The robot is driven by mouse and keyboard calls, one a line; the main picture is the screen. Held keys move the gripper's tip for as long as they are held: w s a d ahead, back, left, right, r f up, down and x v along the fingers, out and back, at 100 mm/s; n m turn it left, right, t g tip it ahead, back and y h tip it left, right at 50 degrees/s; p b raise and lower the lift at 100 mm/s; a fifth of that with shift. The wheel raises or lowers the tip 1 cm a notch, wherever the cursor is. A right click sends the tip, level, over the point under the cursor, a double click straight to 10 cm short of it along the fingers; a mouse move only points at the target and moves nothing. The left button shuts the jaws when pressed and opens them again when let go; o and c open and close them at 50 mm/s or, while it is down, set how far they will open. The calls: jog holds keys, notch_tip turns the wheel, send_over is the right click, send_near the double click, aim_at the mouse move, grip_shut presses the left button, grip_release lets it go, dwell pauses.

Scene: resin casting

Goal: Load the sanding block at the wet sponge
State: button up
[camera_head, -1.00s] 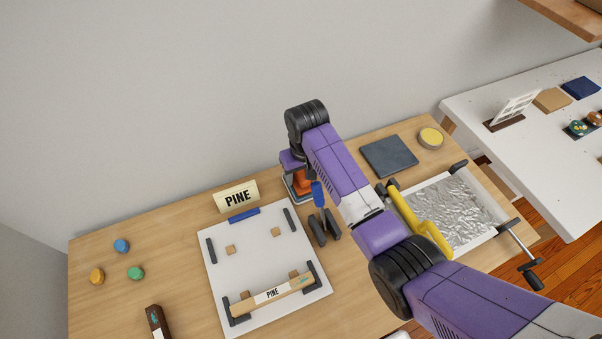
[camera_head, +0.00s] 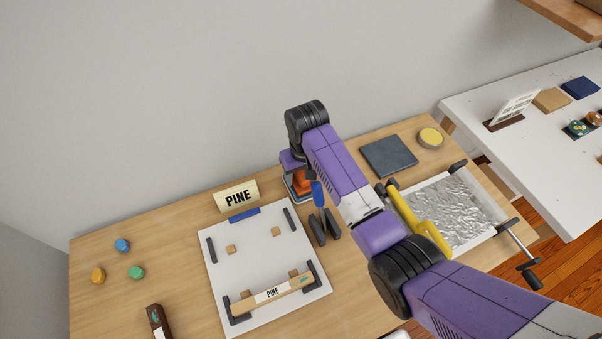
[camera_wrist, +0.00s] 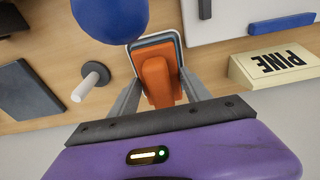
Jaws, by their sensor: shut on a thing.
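The sanding block, with an orange grip (camera_wrist: 157,80), is between the two fingers of my gripper (camera_wrist: 160,76) in the wrist view. My gripper is shut on it. The block is over a small pale-rimmed dish (camera_wrist: 178,44) with a blue-grey edge showing around the block. The wet sponge itself is mostly hidden under the block, and I cannot tell if they touch. In the head view the orange block (camera_head: 302,182) and the dish show at the back of the wooden bench, partly behind my arm.
A blue-handled tool (camera_head: 318,195) stands close beside the dish. A PINE sign (camera_head: 237,196) and a white board (camera_head: 245,255) lie to the left.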

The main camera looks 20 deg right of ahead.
aim_at(301, 172)
notch_tip(301, 172, up, 7)
jog(key=p, duration=0.6)
jog(key=shift+p, duration=0.4)
dwell(0.6)
